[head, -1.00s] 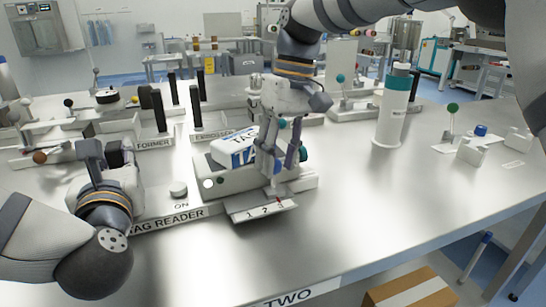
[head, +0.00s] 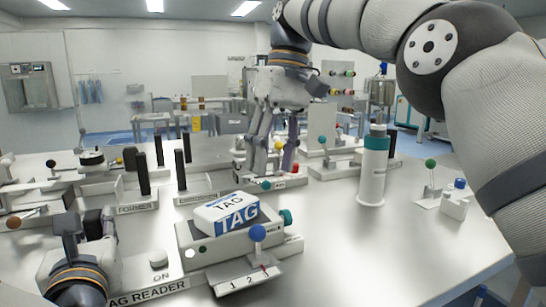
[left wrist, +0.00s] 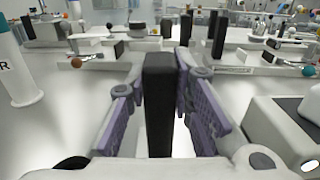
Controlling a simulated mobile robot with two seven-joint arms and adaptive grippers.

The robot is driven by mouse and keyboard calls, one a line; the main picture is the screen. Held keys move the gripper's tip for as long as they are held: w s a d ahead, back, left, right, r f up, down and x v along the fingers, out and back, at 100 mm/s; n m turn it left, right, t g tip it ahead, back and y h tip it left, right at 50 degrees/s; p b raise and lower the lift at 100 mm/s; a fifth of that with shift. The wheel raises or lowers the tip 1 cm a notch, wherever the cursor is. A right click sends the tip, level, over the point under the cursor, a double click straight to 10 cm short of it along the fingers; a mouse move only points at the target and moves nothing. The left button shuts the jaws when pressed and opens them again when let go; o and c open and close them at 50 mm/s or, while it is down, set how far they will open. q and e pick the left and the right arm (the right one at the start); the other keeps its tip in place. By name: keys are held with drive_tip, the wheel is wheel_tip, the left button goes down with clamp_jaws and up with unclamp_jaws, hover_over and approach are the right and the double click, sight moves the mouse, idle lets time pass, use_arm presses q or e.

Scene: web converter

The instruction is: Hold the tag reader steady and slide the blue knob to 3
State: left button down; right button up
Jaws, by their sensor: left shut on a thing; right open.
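The tag reader (head: 215,248) is a white device with a white and blue TAG block (head: 228,213) on top. Its blue knob (head: 257,232) stands over a scale plate (head: 235,281) at the front. A red pointer below the knob lies to the right of the 2; the digit there is not readable. My left gripper (head: 90,228) is shut on a black upright post (left wrist: 159,105) at the left of the tag reader. My right gripper (head: 262,172) is open and empty, behind the tag reader and apart from the knob.
A white bottle with a teal band (head: 373,170) stands to the right. A small stand with a green knob (head: 430,164) is at the far right. Trays with black posts (head: 143,172) lie behind.

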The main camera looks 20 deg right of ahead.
use_arm(q)
drive_tip(key=shift+f, duration=0.75)
drive_tip(key=shift+r, duration=0.25)
drive_tip(key=c, duration=1.3)
unclamp_jaws()
drive_tip(key=shift+r, duration=0.1)
drive_tip(key=shift+c, duration=0.2)
drive_tip(key=shift+w+r, duration=0.1)
drive_tip(key=shift+r, duration=0.1)
